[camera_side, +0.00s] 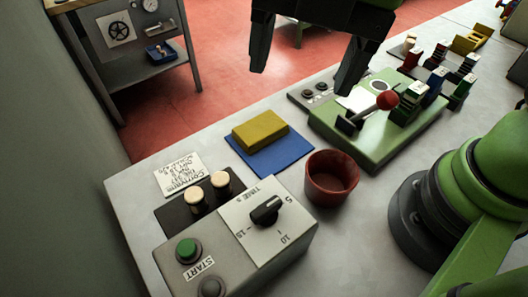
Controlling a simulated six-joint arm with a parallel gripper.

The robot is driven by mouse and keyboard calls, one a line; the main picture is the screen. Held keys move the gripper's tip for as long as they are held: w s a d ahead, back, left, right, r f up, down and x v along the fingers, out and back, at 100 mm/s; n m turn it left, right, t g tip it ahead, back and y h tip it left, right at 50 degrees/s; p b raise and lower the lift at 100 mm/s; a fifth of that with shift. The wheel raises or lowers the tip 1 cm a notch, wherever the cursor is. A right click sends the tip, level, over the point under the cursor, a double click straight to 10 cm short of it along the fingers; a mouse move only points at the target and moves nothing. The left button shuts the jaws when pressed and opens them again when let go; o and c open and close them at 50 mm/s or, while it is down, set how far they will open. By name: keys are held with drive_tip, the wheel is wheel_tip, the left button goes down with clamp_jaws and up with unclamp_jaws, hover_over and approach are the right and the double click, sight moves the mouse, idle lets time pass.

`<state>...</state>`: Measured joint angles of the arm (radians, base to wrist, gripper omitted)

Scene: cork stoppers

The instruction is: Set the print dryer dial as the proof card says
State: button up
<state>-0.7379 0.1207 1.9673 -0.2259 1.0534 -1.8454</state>
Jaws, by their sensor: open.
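The print dryer is a grey box with a pale top panel (238,217) at the lower left in the side view. Its black dial (266,209) is a long knob among the marks 5, 10 and 15, under the word TIME. The knob lies along a line from near 5 to near 15; I cannot tell which end is the pointer. The proof card (180,174) lies flat behind the box, its handwriting upside down and too small to read surely. My gripper (304,82) is open and empty, high above the table and behind the dial, touching nothing.
The box has a green START button (187,248) and a dark button (211,286). Two cork stoppers (220,181) stand on a dark piece behind it. A red cup (331,178), yellow block (260,130) on a blue pad (268,157), and green lever machine (376,149) stand nearby.

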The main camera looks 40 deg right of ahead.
sight(264, 204)
drive_tip(key=s+a+f+n+g+h, duration=0.1)
drive_tip(key=s+a+f+n+h, duration=0.15)
drive_tip(key=a+f+n, duration=0.55)
drive_tip(key=f, duration=0.2)
drive_tip(key=d+f+n, duration=0.1)
drive_tip(key=f, duration=0.1)
drive_tip(key=f+n+y, duration=0.1)
drive_tip(key=f, duration=0.1)
drive_tip(key=shift+d+f, duration=0.3)
drive_tip(key=shift+f, duration=0.1)
drive_tip(key=c, duration=0.9)
